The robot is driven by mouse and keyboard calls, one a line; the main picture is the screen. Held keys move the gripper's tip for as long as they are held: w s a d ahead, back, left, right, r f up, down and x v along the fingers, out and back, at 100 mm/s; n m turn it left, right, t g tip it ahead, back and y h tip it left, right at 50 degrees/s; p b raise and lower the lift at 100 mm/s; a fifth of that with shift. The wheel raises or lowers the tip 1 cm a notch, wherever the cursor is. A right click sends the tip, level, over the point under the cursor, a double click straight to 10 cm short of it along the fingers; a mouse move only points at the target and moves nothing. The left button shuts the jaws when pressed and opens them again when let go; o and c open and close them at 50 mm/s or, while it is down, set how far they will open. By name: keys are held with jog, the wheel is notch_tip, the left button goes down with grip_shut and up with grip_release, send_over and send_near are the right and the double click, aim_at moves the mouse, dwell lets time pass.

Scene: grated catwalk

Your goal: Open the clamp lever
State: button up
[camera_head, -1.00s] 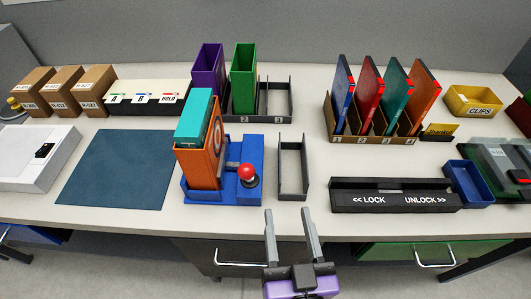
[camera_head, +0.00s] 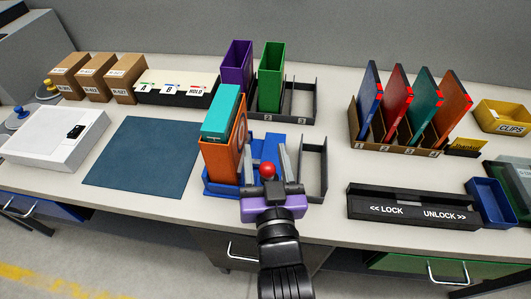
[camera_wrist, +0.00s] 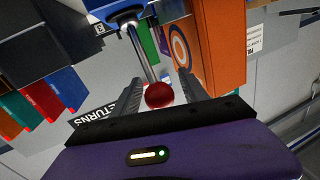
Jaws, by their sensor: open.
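The clamp lever shows as a red ball knob (camera_head: 268,170) on the blue clamp base (camera_head: 222,187). In the wrist view the red knob (camera_wrist: 159,95) sits at the end of a metal rod (camera_wrist: 143,52). An orange box file (camera_head: 228,150) with a target mark stands in the clamp, with a teal one (camera_head: 221,113) beside it. My gripper (camera_head: 266,160) is open, with one finger on each side of the knob. In the wrist view my gripper (camera_wrist: 156,92) also has the knob between its fingers. I cannot tell whether either finger touches it.
An empty dark tray (camera_head: 314,168) stands close to the right of my gripper. Purple (camera_head: 236,65) and green (camera_head: 271,75) files stand behind. A black LOCK/UNLOCK slider (camera_head: 410,207) lies to the right. The blue mat (camera_head: 140,158) at left is clear.

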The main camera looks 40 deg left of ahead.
grip_shut()
